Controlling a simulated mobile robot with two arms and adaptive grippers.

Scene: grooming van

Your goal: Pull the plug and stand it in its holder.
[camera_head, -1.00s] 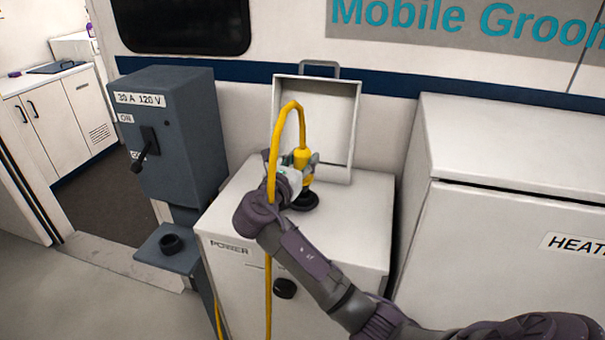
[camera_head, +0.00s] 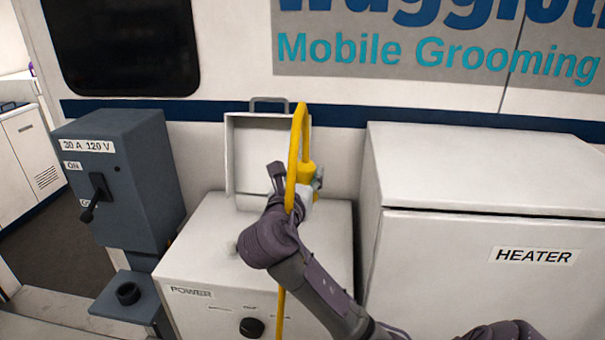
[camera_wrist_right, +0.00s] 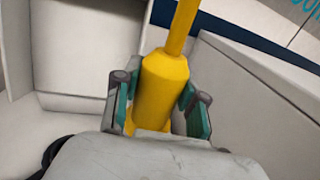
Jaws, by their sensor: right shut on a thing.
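The yellow plug (camera_head: 307,172) is in my right gripper (camera_head: 294,184), which is shut on it. It is held above the white power box (camera_head: 195,245), in front of the right edge of its raised lid (camera_head: 245,150). In the wrist view the yellow plug body (camera_wrist_right: 158,90) stands between the two fingers (camera_wrist_right: 157,108). Its lower end is hidden, and my wrist covers the socket area in the head view. The yellow cable loops over the plug and hangs down. The holder, a dark ring (camera_head: 128,293) on a grey bracket, is empty at lower left. My left gripper is not in view.
A grey switch box (camera_head: 135,185) with a lever (camera_head: 97,198) stands above the holder. A white heater cabinet (camera_head: 470,255) is at the right. The wall is close behind the power box. The power box's left top is clear.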

